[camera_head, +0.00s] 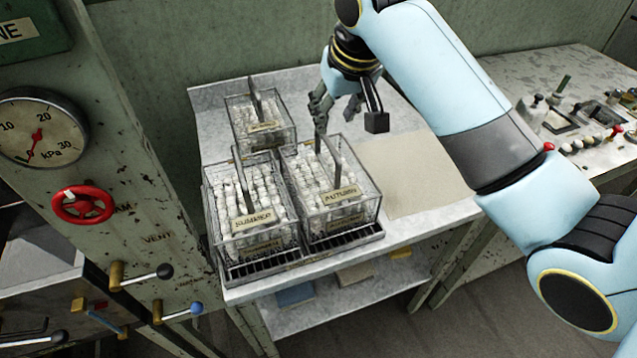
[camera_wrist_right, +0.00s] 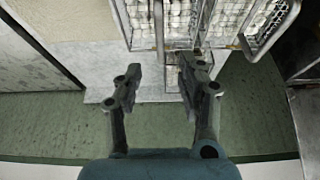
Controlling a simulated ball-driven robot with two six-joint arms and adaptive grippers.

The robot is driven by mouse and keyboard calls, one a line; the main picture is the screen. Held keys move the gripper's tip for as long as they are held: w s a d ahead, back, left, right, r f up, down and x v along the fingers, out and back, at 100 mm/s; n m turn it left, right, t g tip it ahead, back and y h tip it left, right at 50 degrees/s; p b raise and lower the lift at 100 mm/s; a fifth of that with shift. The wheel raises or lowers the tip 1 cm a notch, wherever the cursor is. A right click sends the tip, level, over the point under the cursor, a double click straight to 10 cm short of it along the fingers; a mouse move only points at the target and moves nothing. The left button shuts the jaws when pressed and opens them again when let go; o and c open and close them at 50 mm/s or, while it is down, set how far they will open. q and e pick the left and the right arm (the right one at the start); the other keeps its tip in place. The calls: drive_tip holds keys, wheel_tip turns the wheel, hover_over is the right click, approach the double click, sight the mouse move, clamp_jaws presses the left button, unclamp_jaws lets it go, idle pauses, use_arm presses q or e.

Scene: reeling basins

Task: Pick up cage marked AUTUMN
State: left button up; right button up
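The cage marked AUTUMN (camera_head: 341,213) is a clear-sided wire cage filled with white cocoon-like pieces, with an upright handle. It stands on a slotted rack at the table's front, right of the cage marked SUMMER (camera_head: 254,238). My right gripper (camera_head: 348,122) is open and empty, behind and above the AUTUMN cage. In the right wrist view the open fingers (camera_wrist_right: 160,82) point toward a cage (camera_wrist_right: 140,18) with an upright bar, apart from it; its label is not seen there. My left gripper is out of view.
A third cage (camera_head: 262,143) stands behind, its label too small to read. A beige mat (camera_head: 410,170) lies bare to the right of the cages. A gauge (camera_head: 40,130) and red valve wheel (camera_head: 82,204) are on the left panel. A bench with knobs (camera_head: 570,120) is at right.

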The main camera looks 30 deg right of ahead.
sight(328, 139)
drive_tip(key=x, duration=0.3)
drive_tip(key=shift+w+d+f, duration=0.1)
drive_tip(key=shift+f, duration=0.25)
drive_tip(key=p+x, duration=0.1)
drive_tip(key=x, duration=0.4)
drive_tip(key=shift+p, duration=0.3)
drive_tip(key=shift+f, duration=0.25)
clamp_jaws()
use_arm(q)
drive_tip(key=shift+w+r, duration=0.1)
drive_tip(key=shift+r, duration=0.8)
use_arm(e)
drive_tip(key=shift+r, duration=0.1)
